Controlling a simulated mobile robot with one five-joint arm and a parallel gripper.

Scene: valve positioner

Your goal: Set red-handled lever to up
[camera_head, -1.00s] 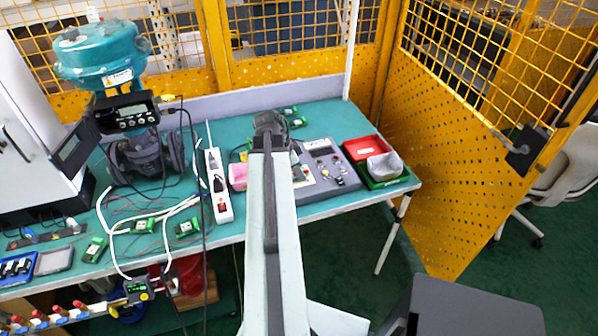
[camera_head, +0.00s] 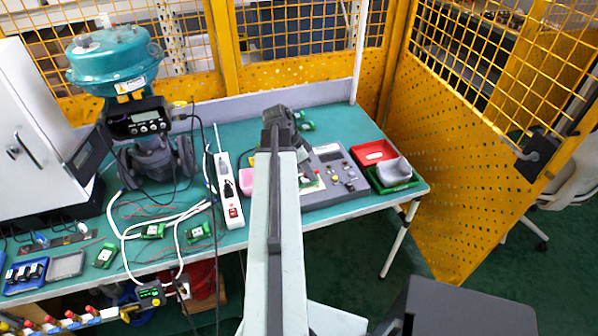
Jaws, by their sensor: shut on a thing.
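My gripper (camera_head: 278,122) is the dark end of my arm, out over the green table (camera_head: 330,124). I see it from behind, and its jaws are hidden. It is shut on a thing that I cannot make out. I cannot single out the red-handled lever. A row of small red and yellow tips (camera_head: 70,315) sits on a bar at the lower left edge, far from my gripper. A teal valve actuator (camera_head: 113,65) stands at the back left with a black positioner box (camera_head: 137,118) on its front.
A white power strip (camera_head: 229,190) and a pink item (camera_head: 247,180) lie left of my arm. A grey control box (camera_head: 333,180) and red (camera_head: 373,152) and green (camera_head: 393,180) trays lie to its right. Yellow mesh fencing (camera_head: 480,170) closes the right side.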

